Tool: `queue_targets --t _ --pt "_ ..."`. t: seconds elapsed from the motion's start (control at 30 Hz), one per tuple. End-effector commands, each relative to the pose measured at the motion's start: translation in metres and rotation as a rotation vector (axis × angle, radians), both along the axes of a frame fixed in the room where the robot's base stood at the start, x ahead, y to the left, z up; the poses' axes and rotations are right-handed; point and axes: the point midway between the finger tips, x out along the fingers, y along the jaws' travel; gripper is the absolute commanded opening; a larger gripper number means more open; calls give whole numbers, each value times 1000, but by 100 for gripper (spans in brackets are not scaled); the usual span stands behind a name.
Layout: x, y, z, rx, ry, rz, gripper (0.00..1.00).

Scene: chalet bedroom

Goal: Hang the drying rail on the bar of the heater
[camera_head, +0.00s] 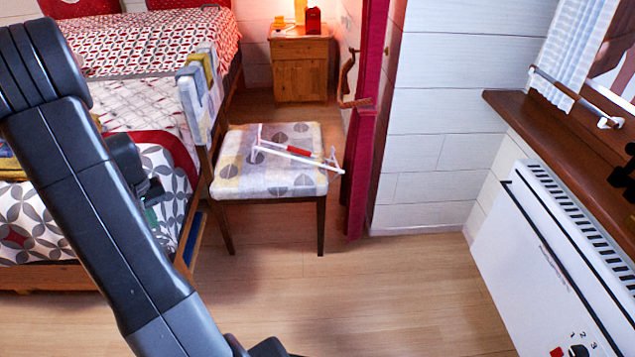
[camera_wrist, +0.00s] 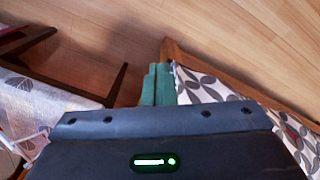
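The drying rail (camera_head: 290,151), a thin white frame with a red part, lies on the patterned chair seat (camera_head: 235,181). In the wrist view a thin white piece of it (camera_wrist: 33,137) shows at the lower left, on the seat (camera_wrist: 45,105).
The bed (camera_head: 140,120) fills the left side. A wooden nightstand (camera_head: 300,68) stands at the back. A red curtain (camera_head: 362,170) and white wall (camera_head: 440,120) are right of the chair. A brown sill (camera_head: 555,130) juts above the heater. The wooden floor (camera_head: 370,290) in front is clear.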

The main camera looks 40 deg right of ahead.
Motion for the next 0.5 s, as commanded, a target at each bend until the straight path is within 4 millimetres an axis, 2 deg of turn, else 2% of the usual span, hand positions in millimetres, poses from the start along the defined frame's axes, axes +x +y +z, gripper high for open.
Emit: queue_targets --t 0.03,0.27,0.5 --pt "0 0 13 0 1 -1 0" --pt "-2 0 48 0 2 -1 0" --pt "-5 0 91 0 1 -1 0"
